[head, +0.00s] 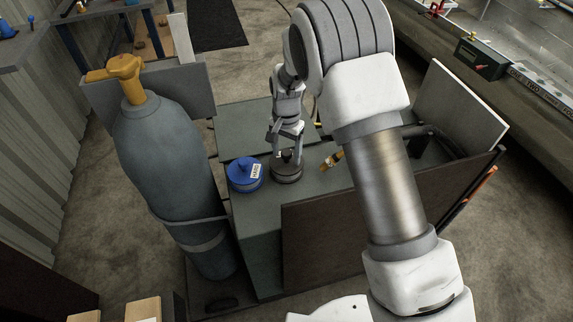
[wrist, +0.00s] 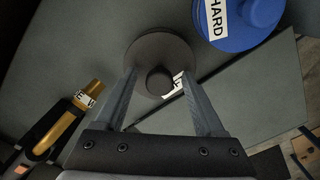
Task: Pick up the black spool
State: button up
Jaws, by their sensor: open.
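The black spool (head: 287,170) stands on the grey-green cabinet top (head: 243,125), just right of a blue spool in the head view. In the wrist view the black spool (wrist: 161,58) is a dark round disc with a raised hub and a white label partly hidden by a finger. My gripper (head: 288,154) is right above it in the head view. In the wrist view my gripper (wrist: 158,85) has its fingers apart, one on each side of the hub. Whether the fingers touch the spool I cannot tell.
The blue spool (head: 244,174) with a white label sits close by on the left. A yellow-handled tool (head: 331,160) lies on the right. A tall gas cylinder (head: 168,165) stands at the left side. A dark panel (head: 340,235) rises at the front.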

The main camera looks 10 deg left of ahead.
grip_shut()
jog(key=shift+r, duration=0.1)
dwell(1.2)
